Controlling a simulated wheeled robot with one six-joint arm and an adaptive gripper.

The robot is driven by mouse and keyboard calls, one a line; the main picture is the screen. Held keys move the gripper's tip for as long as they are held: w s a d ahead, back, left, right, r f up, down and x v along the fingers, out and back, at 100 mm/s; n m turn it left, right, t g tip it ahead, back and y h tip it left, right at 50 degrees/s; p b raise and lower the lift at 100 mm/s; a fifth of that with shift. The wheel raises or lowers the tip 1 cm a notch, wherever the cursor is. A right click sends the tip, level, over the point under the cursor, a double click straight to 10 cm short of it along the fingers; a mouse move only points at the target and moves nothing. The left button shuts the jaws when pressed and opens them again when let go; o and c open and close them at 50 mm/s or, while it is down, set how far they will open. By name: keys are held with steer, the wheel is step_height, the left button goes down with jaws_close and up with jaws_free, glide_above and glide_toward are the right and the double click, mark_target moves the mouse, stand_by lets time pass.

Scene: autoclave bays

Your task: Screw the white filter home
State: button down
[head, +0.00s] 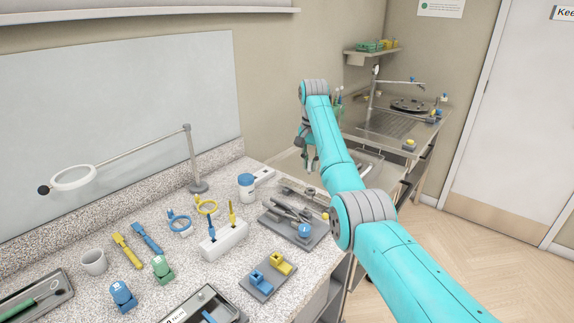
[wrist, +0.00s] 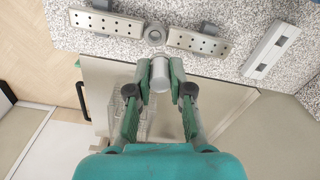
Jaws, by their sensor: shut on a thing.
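The white filter (wrist: 160,76), a short pale cylinder, is between the two green-padded fingers of my gripper (wrist: 160,66) in the wrist view. My gripper is shut on its sides. A round grey fitting (wrist: 154,33) with a dark centre lies beyond the filter, between two perforated grey plates. In the picture the filter is just below the fitting with a small gap; I cannot tell its height or whether they touch. In the head view my gripper (head: 307,150) is beyond the speckled counter's right end, partly hidden by my arm. The filter cannot be made out there.
The perforated plates (wrist: 107,23) flank the fitting closely. A pale block (wrist: 271,49) stands to the right in the wrist view. A steel sink bench (head: 385,122) stands behind my arm.

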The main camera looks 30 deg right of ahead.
steer(key=shift+s+d, duration=0.2)
steer(key=shift+s, duration=0.2)
steer(key=shift+a+f, duration=0.1)
steer(key=shift+f, duration=0.1)
steer(key=shift+f, duration=2.45)
steer(key=shift+f, duration=0.6)
steer(key=c, duration=1)
jaws_free()
